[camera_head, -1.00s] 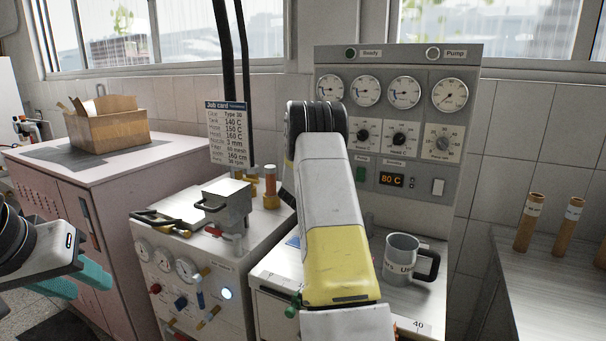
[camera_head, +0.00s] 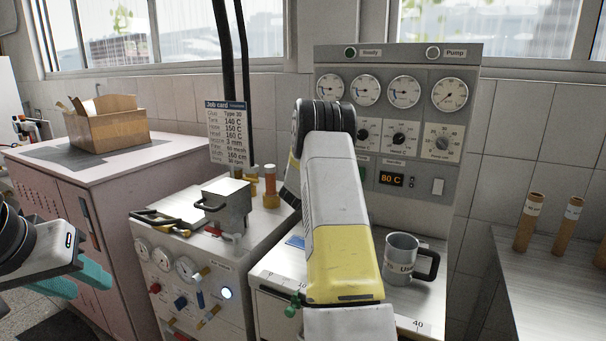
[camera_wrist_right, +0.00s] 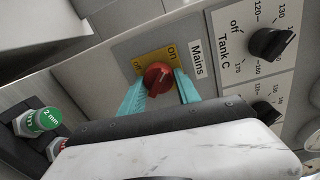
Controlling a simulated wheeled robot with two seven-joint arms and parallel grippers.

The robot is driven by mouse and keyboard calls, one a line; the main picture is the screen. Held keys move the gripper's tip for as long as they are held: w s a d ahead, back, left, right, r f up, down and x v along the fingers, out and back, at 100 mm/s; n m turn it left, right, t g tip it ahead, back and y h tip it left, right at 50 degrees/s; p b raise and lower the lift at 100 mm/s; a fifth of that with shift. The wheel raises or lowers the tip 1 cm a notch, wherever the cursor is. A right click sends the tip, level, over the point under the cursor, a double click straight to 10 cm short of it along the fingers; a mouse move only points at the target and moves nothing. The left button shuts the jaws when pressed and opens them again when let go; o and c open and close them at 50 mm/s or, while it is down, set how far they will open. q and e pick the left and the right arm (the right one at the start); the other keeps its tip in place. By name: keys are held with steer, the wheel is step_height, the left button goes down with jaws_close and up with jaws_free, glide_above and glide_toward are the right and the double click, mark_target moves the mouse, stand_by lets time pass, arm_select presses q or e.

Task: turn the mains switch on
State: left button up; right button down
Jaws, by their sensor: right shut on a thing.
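The mains switch (camera_wrist_right: 157,76) is a red rotary knob on a yellow plate (camera_wrist_right: 148,60) with "on" printed on it, beside a "Mains" label (camera_wrist_right: 197,58). A small pale mark shows on the knob's face; I cannot tell for sure which position it points to. My right gripper (camera_wrist_right: 160,90) has its teal fingers on both sides of the knob and is shut on it. In the head view my right arm (camera_head: 338,220) hides the switch and the gripper's fingers. My left gripper (camera_head: 80,280) is open and empty at the far left, away from the switch.
Tank C's black dial (camera_wrist_right: 270,43) is close to the switch. A grey mug (camera_head: 402,258) stands right of my right arm. The gauge panel (camera_head: 465,75) rises behind.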

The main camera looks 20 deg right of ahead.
steer(key=c, duration=0.9)
jaws_free()
steer(key=shift+o, duration=0.2)
steer(key=v, duration=0.7)
steer(key=shift+s+a, duration=0.25)
steer(key=shift+a, duration=0.05)
